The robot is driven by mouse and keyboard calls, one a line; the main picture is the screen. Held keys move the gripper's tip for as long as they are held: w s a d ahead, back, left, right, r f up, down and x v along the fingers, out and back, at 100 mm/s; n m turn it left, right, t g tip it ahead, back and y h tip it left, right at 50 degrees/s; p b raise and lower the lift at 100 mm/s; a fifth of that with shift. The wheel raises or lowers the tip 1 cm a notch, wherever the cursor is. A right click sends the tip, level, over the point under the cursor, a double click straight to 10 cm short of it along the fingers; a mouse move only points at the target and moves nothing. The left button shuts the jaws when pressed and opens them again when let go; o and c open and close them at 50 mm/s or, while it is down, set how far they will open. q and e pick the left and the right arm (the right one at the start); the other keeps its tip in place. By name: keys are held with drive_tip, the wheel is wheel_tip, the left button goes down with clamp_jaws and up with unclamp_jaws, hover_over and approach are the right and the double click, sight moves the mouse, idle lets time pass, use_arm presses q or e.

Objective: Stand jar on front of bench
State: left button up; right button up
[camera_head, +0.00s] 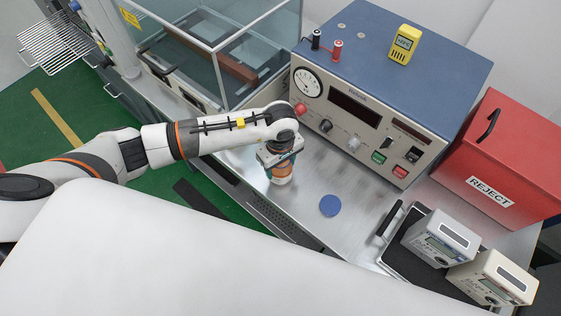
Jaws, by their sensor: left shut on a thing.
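A jar (283,172) with an orange-brown band and a pale bottom is at the front part of the steel bench (310,218), left of centre. My left gripper (281,160) reaches in from the left and is shut on the jar from above. The gripper hides the jar's upper part. The jar looks upright, and its base is close to the bench top; I cannot tell whether it touches. My right gripper is not in view.
A blue disc (330,205) lies right of the jar. A blue-topped test set (380,100) and a glass tank (228,50) stand behind. A red REJECT box (505,160) and a black tray (392,250) with two meters (440,240) are at right.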

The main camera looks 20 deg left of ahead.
use_arm(q)
drive_tip(key=shift+f, duration=0.2)
drive_tip(key=o, duration=1.2)
drive_tip(key=shift+c, duration=0.2)
drive_tip(key=shift+r, duration=0.1)
drive_tip(key=shift+r, duration=0.2)
wheel_tip(320, 180, up, 12)
drive_tip(key=b, duration=0.2)
drive_tip(key=shift+f, duration=0.15)
